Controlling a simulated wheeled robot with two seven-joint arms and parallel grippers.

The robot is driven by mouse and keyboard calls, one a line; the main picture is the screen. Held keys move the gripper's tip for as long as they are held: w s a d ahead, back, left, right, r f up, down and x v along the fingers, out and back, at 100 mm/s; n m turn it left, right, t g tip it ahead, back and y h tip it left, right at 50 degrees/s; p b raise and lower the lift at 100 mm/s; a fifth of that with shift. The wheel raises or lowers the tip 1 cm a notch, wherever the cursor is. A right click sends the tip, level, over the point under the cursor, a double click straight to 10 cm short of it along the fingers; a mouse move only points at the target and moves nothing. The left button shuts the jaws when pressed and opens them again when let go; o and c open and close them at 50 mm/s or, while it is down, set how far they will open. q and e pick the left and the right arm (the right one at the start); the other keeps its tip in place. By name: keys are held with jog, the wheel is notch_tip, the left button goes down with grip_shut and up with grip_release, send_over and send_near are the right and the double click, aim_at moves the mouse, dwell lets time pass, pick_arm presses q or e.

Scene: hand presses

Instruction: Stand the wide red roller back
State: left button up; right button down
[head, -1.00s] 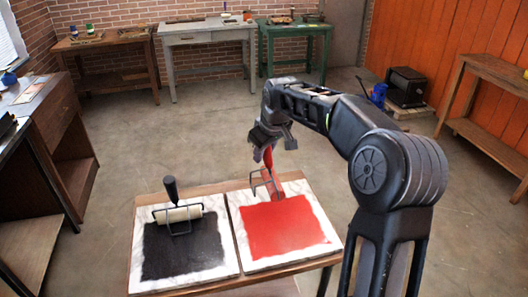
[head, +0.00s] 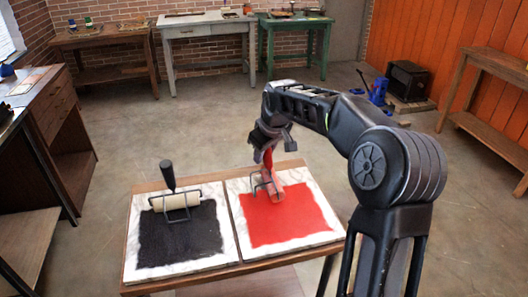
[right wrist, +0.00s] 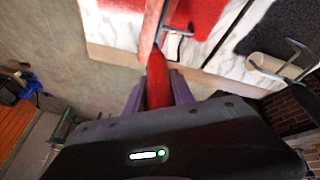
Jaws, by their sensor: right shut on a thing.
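The wide red roller (head: 274,182) is at the back part of the red-inked slab (head: 290,218), its handle pointing up and its dark wire frame showing on the left. My right gripper (head: 267,146) is shut on its red handle from above. In the right wrist view the red handle (right wrist: 157,82) lies between the two fingers, with the wire frame beyond it. I cannot tell whether the roller touches the slab or hovers just above it. My left gripper is not in view.
Left of it, a black-inked slab (head: 180,240) holds a pale roller (head: 176,201) with a black handle, near its back edge. Both slabs lie on a wooden table (head: 150,187). A wooden desk stands at the left; the floor behind the table is clear.

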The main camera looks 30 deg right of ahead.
dwell(0.8)
jog(key=c, duration=1)
grip_release()
jog(key=shift+f, duration=0.1)
jog(key=shift+o, duration=0.4)
jog(key=o, duration=0.3)
jog(key=p+v, duration=0.4)
jog(key=v, duration=0.5)
